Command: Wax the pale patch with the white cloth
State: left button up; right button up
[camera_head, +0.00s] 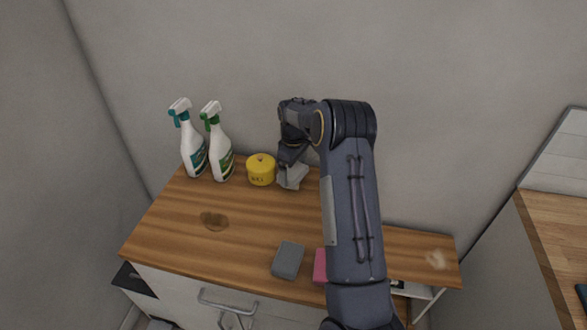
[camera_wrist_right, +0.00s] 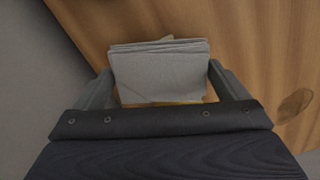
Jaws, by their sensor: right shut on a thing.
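The white cloth (camera_head: 294,179) is a folded, greyish-white pad near the back of the wooden counter, just right of the yellow wax pot (camera_head: 261,170). My right gripper (camera_head: 290,160) is shut on it. In the right wrist view the layered cloth (camera_wrist_right: 160,75) sits between both fingers, and a thin yellow strip shows below it. I cannot tell whether the cloth touches the counter or the pot. The pale patch (camera_head: 436,259) is a faint smear near the counter's right end, well away from the cloth. My left gripper is out of view.
Two spray bottles (camera_head: 191,145) (camera_head: 218,148) stand at the back left. A brown stain (camera_head: 214,221) marks the left of the counter (camera_head: 165,230). A grey sponge (camera_head: 288,260) and a pink block (camera_head: 320,267), partly hidden by my arm, lie near the front edge.

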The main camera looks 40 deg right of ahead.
aim_at(293, 170)
jog(key=shift+f+b, duration=0.35)
jog(key=shift+f, duration=0.25)
dwell(1.2)
jog(key=shift+r, duration=0.1)
jog(key=shift+r+p, duration=2.3)
jog(key=shift+r, duration=1.15)
